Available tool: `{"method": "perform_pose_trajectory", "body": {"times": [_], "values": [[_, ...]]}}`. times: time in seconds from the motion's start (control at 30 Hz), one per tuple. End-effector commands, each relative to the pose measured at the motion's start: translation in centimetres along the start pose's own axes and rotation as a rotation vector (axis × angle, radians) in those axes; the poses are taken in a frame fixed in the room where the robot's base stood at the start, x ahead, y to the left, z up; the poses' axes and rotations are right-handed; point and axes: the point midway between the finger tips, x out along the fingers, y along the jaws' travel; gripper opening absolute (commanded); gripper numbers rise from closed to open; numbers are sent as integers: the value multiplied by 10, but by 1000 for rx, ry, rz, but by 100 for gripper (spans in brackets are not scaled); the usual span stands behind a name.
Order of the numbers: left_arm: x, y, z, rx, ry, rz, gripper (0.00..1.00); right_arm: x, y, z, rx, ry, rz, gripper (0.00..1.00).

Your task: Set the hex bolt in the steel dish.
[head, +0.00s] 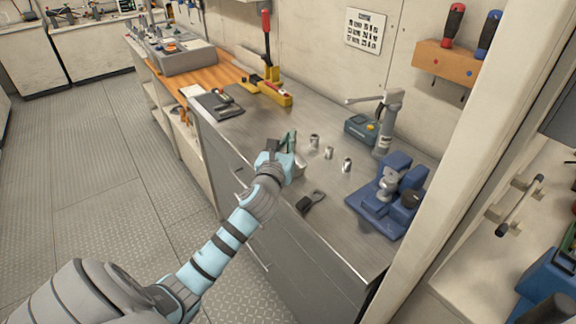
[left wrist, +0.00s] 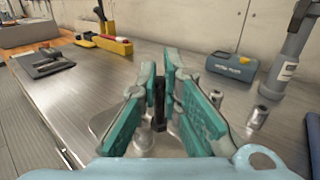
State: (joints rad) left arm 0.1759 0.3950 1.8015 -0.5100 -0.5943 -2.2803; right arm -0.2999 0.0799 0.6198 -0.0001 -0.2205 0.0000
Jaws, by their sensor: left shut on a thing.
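My left gripper (head: 285,146) is over the steel bench top, and its teal finger pads show large in the left wrist view (left wrist: 158,75). It is shut on the dark hex bolt (left wrist: 158,102), which stands roughly upright between the pads. In the head view my gripper hides the bolt. The shiny steel dish (left wrist: 98,124) shows in part under and beside the fingers in the left wrist view. The fingers cover much of it, and I cannot tell whether the bolt touches it. My right gripper is not in view.
Small metal sockets (head: 328,153) stand right of my gripper. A dark-handled tool (head: 311,202) lies near the front edge. A blue vise (head: 388,199), a teal box (head: 361,128) and a grey stand (head: 387,125) are to the right. A yellow tray (head: 268,90) and dark pad (head: 217,104) lie behind.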

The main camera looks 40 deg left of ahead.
Motion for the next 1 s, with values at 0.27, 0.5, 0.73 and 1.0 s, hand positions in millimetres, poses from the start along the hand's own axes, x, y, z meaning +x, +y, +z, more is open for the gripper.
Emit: {"method": "perform_pose_trajectory", "body": {"times": [0.27,0.5,0.73,1.0], "values": [[0,1,-48,1,-1,0,0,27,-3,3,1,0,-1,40],[0,1,-51,0,-3,-1,0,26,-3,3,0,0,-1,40],[0,1,-54,0,-2,-1,14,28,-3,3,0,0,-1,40],[0,1,-54,0,-3,-1,26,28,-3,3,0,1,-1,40]]}}
